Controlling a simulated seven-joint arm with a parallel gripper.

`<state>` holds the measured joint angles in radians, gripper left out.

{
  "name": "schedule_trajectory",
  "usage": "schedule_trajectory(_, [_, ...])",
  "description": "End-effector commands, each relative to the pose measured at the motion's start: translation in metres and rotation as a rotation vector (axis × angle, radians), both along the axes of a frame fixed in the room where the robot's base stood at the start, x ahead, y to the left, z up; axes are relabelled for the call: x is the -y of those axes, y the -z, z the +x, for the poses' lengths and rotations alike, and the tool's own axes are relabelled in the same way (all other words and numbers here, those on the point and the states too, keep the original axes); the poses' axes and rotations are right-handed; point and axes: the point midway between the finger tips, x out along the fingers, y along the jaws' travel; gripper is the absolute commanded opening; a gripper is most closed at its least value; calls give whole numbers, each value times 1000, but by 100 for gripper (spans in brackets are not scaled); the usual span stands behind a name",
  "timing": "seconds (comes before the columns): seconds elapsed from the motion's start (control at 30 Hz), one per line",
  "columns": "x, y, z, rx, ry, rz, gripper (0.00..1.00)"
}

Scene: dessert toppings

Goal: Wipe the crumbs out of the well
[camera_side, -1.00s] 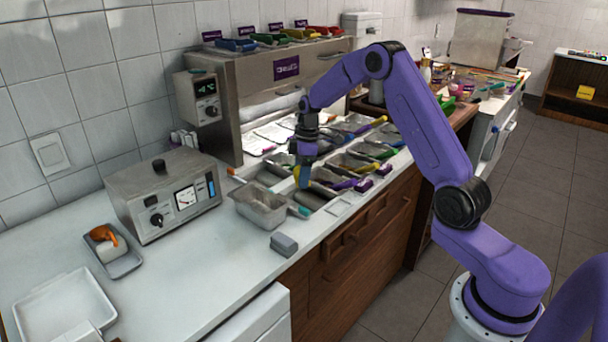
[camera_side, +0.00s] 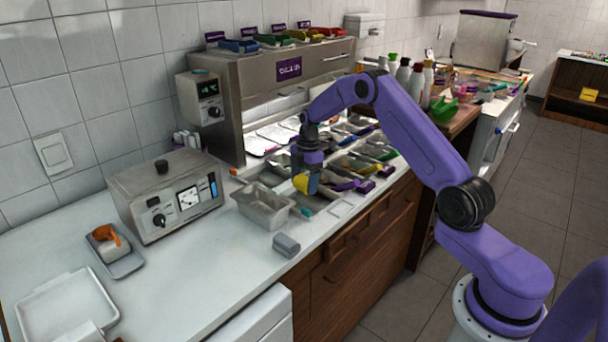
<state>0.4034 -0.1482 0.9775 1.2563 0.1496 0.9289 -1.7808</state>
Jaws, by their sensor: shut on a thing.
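My gripper (camera_side: 307,178) points down over the row of metal wells, right of the loose metal pan. It is shut on a small yellow and blue block (camera_side: 301,184), which looks like a sponge; its yellow face is turned toward the camera. The block is at or just above an empty-looking well (camera_side: 314,203) at the near left end of the row. I cannot tell whether it touches the well's floor. No crumbs can be made out at this size.
A metal pan (camera_side: 262,208) stands on the white counter left of the gripper, with a grey block (camera_side: 286,245) near the front edge. A control box (camera_side: 166,197) and a steel hood (camera_side: 275,75) stand behind. Filled wells with coloured handles (camera_side: 352,164) lie to the right.

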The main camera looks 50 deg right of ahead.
Motion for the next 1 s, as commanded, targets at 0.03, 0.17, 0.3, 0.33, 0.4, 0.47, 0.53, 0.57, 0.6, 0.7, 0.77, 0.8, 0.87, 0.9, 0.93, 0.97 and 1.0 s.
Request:
schedule_trajectory(0.03, [0,6,0,-2,0,0,46])
schedule_trajectory(0.17, [0,19,0,-1,1,0,46])
schedule_trajectory(0.3, [0,33,0,-1,0,0,46])
schedule_trajectory(0.33, [0,37,0,-1,0,0,46])
schedule_trajectory(0.4, [0,44,0,-1,0,0,46])
schedule_trajectory(0.47, [0,50,0,0,0,0,46])
schedule_trajectory(0.53, [0,57,0,-1,0,1,46])
schedule_trajectory(0.57, [0,60,0,-1,0,1,46])
schedule_trajectory(0.6, [-1,64,0,-1,0,1,46])
schedule_trajectory(0.7, [-1,74,0,0,0,1,46])
schedule_trajectory(0.77, [-1,79,0,-1,1,1,46])
schedule_trajectory(0.8, [-1,82,0,0,1,1,46])
schedule_trajectory(0.87, [0,86,0,1,1,1,46])
schedule_trajectory(0.9, [-1,88,0,1,1,0,46])
schedule_trajectory(0.93, [0,90,0,1,1,0,46])
schedule_trajectory(0.97, [-1,91,0,1,1,0,46])
schedule_trajectory(1.0, [-1,93,0,1,1,0,46])
